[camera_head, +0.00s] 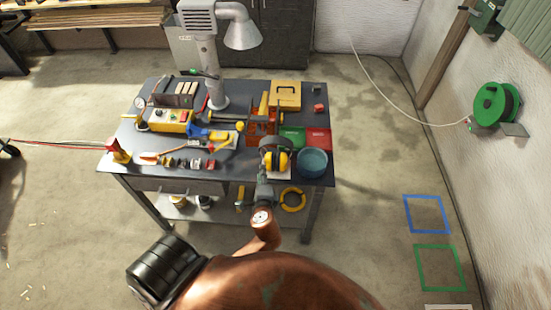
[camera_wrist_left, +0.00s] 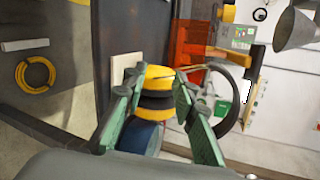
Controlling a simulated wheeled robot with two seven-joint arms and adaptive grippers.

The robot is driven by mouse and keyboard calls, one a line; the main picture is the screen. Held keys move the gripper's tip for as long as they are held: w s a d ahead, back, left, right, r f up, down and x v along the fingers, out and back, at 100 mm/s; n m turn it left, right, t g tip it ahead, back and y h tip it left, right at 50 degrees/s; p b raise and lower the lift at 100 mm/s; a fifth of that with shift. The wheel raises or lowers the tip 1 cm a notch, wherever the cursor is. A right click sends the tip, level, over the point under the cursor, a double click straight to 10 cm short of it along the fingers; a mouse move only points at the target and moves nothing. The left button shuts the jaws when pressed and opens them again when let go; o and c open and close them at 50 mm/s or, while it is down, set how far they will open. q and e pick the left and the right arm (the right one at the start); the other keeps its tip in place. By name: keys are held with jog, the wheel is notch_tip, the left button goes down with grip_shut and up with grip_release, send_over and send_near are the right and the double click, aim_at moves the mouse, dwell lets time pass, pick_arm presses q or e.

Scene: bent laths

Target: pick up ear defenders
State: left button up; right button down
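The ear defenders (camera_head: 284,160), with yellow and black cups and a dark headband, rest on a pale board (camera_head: 284,175) near the table's front right edge. In the left wrist view the ear defenders' cups (camera_wrist_left: 158,102) lie between the two green fingers of my left gripper (camera_wrist_left: 160,88). The fingers stand apart, one on each side of the cups. I see no clear grip on them, and contact is hard to judge. In the head view my left gripper (camera_head: 264,181) reaches in from the front, just short of the cups. My right gripper is out of view.
A blue bowl (camera_head: 312,162) stands close to the right of the ear defenders. Red (camera_head: 319,138) and green (camera_head: 292,136) bins and an orange rack (camera_head: 257,128) are just behind. Tools crowd the table's left side. A grey extraction arm (camera_head: 207,70) rises at the back.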

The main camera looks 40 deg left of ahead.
aim_at(287, 142)
pick_arm(q)
jog(key=w+d+r+m+t, duration=0.4)
jog(key=w+d+r+m, duration=0.25)
jog(key=r, duration=0.25)
jog(key=shift+m+t, duration=0.3)
jog(key=shift+m, duration=0.05)
jog(key=p+x, duration=0.1)
jog(key=x, duration=0.6)
jog(key=shift+f, duration=0.1)
jog(key=shift+w+a+f, duration=0.1)
jog(key=shift+w+a, duration=0.05)
jog(key=shift+w, duration=0.1)
jog(key=shift+y, duration=0.3)
jog(key=shift+c, duration=0.3)
grip_shut()
